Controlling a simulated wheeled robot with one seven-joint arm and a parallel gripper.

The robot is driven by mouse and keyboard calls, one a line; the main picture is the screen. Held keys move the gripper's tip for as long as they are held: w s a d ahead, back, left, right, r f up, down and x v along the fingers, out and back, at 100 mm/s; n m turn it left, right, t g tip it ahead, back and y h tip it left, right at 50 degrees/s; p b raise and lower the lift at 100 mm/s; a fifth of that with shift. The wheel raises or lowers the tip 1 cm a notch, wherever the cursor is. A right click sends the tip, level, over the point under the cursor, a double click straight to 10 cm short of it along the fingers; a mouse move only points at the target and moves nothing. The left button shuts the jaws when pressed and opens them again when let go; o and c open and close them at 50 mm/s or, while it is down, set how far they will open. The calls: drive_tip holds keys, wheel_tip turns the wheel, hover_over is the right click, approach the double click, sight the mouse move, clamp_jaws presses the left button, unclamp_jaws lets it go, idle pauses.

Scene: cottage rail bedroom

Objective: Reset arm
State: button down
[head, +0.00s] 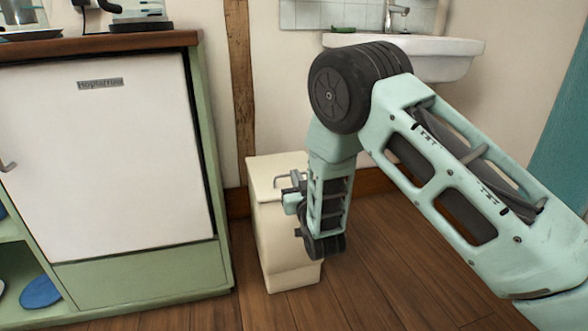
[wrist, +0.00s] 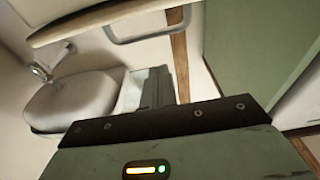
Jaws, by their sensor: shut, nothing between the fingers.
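My arm (head: 470,170) comes in from the right in the head view and bends down at a dark round joint. Its lower part hangs in front of a cream bin (head: 275,225) and hides part of it. My gripper (wrist: 161,86) shows in the wrist view as dark fingers close together, shut and empty. In the head view the fingertips cannot be made out clearly. A grey U-shaped handle (wrist: 150,25) shows beside a cream edge at the top of the wrist view, apart from the fingers.
A green cabinet with a white fridge door (head: 110,150) stands left of the bin. A white sink (head: 440,55) hangs on the wall behind my arm and also shows in the wrist view (wrist: 75,100). Wooden floor (head: 375,270) is clear around the bin's right side.

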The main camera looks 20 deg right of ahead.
drive_tip(key=s+f+p, duration=0.2)
drive_tip(key=s+f, duration=0.1)
drive_tip(key=s, duration=0.2)
drive_tip(key=s+a+r+n+g+y+p, duration=0.35)
drive_tip(key=s+a+r+g, duration=0.65)
drive_tip(key=s+a+g, duration=0.35)
drive_tip(key=s+d+r+n+g+h+p, duration=0.1)
drive_tip(key=s+d+r+g, duration=0.15)
drive_tip(key=s, duration=0.55)
drive_tip(key=s+d+r+n+g+h+p, duration=0.1)
drive_tip(key=s+d+r+n+g, duration=0.15)
drive_tip(key=s, duration=0.55)
drive_tip(key=s+d+r+n+g+h+p, duration=0.1)
drive_tip(key=s+d+r+g, duration=0.15)
drive_tip(key=s, duration=0.65)
wheel_tip(320, 180, up, 38)
drive_tip(key=t+p, duration=0.1)
drive_tip(key=p, duration=3.6)
drive_tip(key=shift+w+d+m+p, duration=0.15)
drive_tip(key=shift+w+m+p, duration=0.15)
drive_tip(key=shift+w+p, duration=0.1)
drive_tip(key=shift+f, duration=0.1)
